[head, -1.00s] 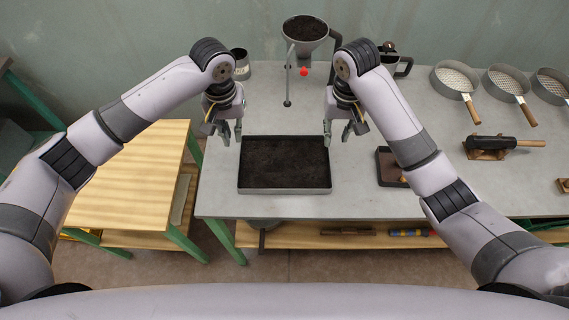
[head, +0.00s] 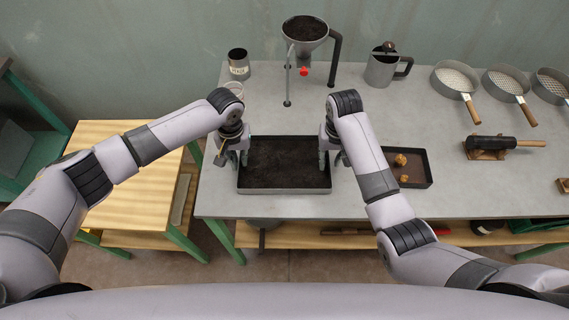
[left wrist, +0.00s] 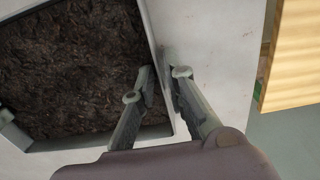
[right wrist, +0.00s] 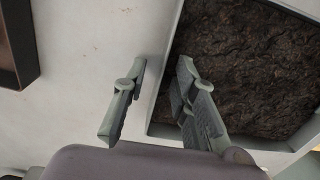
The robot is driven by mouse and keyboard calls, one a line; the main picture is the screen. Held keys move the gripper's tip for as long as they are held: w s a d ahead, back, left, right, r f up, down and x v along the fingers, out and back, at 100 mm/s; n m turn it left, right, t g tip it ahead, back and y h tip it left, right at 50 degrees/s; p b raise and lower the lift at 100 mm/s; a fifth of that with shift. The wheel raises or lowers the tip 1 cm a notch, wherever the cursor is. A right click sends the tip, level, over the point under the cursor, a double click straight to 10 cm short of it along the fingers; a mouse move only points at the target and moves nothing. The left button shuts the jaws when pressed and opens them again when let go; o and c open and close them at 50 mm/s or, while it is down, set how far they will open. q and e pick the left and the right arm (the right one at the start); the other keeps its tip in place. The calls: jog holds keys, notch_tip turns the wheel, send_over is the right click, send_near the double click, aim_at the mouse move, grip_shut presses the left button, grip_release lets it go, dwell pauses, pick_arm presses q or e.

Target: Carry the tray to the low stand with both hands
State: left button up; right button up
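The tray (head: 284,191), a grey rectangle full of dark soil, rests on the grey bench. My left gripper (head: 234,158) is at its left wall; in the left wrist view its fingers (left wrist: 161,78) straddle the wall, one inside over the soil, with a narrow gap. My right gripper (head: 332,158) is at the right wall; in the right wrist view its fingers (right wrist: 161,72) stand wider apart, one outside and one inside the wall. The low stand (head: 130,195), with a pale wooden top and green legs, is left of the bench and looks empty.
A soil-filled funnel (head: 305,30) on a stand is behind the tray. A dark shallow box (head: 413,178) with small brown pieces sits close right of my right gripper. A can (head: 238,65), a jug (head: 383,70) and round sieves (head: 455,78) stand at the back.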

jog(key=shift+f, duration=0.4)
grip_shut()
jog(key=shift+r, duration=0.1)
dwell(0.7)
